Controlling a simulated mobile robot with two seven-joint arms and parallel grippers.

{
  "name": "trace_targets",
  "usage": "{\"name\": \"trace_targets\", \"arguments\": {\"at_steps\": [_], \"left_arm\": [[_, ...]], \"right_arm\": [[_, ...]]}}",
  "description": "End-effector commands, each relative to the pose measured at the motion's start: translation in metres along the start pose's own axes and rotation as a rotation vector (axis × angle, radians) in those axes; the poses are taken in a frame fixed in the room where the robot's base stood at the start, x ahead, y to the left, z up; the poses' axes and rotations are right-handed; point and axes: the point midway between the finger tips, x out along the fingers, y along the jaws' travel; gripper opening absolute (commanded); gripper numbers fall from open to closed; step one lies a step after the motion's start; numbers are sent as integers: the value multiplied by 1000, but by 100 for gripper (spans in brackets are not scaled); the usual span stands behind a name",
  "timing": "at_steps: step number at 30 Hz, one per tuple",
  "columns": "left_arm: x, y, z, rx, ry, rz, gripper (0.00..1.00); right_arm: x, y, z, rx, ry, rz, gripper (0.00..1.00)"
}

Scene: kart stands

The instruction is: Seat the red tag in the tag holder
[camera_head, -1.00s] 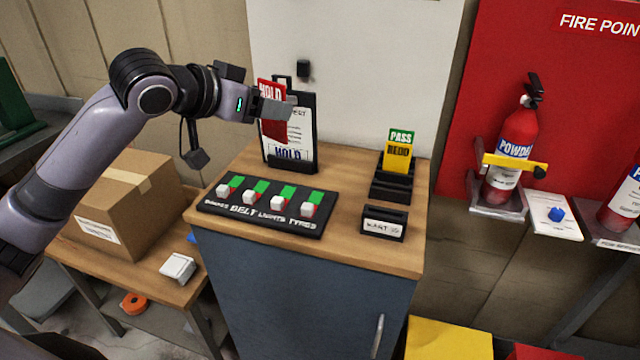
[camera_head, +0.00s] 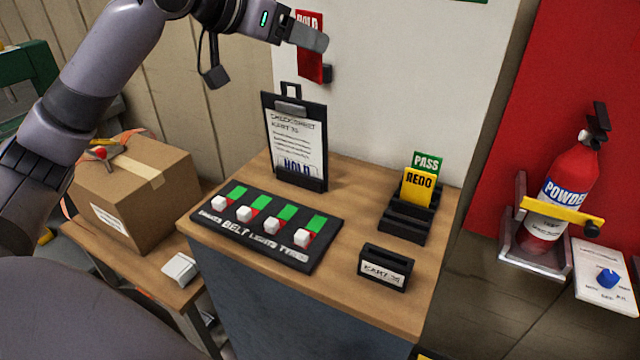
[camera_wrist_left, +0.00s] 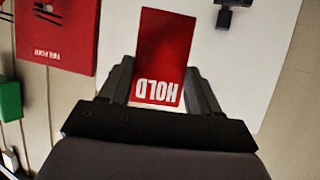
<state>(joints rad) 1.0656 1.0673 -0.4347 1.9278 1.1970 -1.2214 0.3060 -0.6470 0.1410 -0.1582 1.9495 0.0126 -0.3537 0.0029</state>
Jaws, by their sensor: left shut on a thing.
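My left gripper (camera_head: 312,40) is shut on the red tag (camera_head: 310,66), marked HOLD, and holds it up in the air above the clipboard. In the left wrist view the red tag (camera_wrist_left: 163,50) sits between the two fingers (camera_wrist_left: 160,88), its lettering upside down. A small black holder (camera_head: 386,268) with a white KART 35 label stands at the front right of the cabinet top, with no tag in it. I take it as the tag holder. My right gripper is not in view.
A clipboard stand (camera_head: 297,140) stands at the back of the cabinet top (camera_head: 340,225). A black rack (camera_head: 403,222) holds the green PASS and yellow REDO tags. A switch panel (camera_head: 265,228) lies front left. A fire extinguisher (camera_head: 562,190) is at right.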

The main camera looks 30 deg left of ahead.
Motion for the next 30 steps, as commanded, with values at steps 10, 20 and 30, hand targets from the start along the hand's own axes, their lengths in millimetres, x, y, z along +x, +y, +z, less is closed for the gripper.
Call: {"name": "trace_targets", "arguments": {"at_steps": [10,20,30], "left_arm": [[37,0,78,1,-9,0,34],[74,1,157,0,-8,2,34],[97,1,202,0,-1,2,34]], "right_arm": [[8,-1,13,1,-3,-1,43],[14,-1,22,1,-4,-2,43],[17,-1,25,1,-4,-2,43]]}}
